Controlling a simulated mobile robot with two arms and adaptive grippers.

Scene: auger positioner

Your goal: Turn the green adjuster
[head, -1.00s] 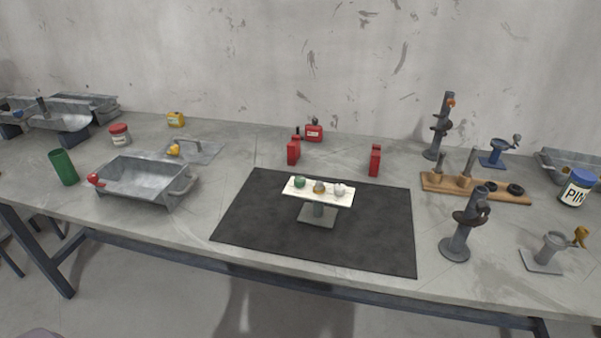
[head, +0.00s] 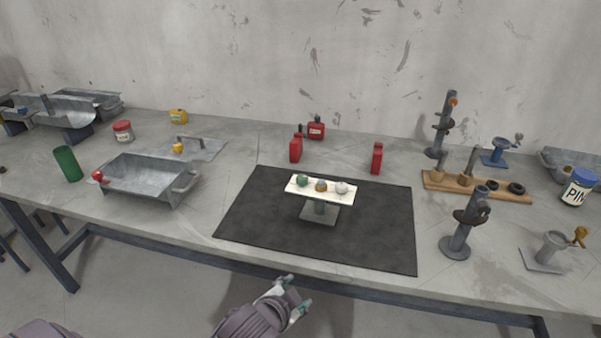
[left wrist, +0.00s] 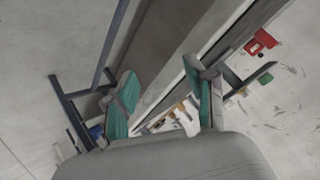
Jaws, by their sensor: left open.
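The green adjuster (head: 303,180) is a small green knob at the left end of a white plate (head: 330,197) in the head view. An amber knob (head: 321,186) sits in the middle and a pale knob (head: 341,188) at the right. The plate stands on a grey post and base (head: 320,214) on a black mat. My left gripper (head: 292,292) is open and empty, in front of the table's front edge and apart from the stand. Its two teal-padded fingers show spread apart in the left wrist view (left wrist: 165,102). My right gripper is not in view.
The black mat (head: 260,217) is clear around the stand. Red containers (head: 296,149) (head: 376,158) stand behind it. A metal tray (head: 145,180) is left; a grey clamp-like stand (head: 460,228) is right. The table's front edge (head: 290,268) lies between my left gripper and the mat.

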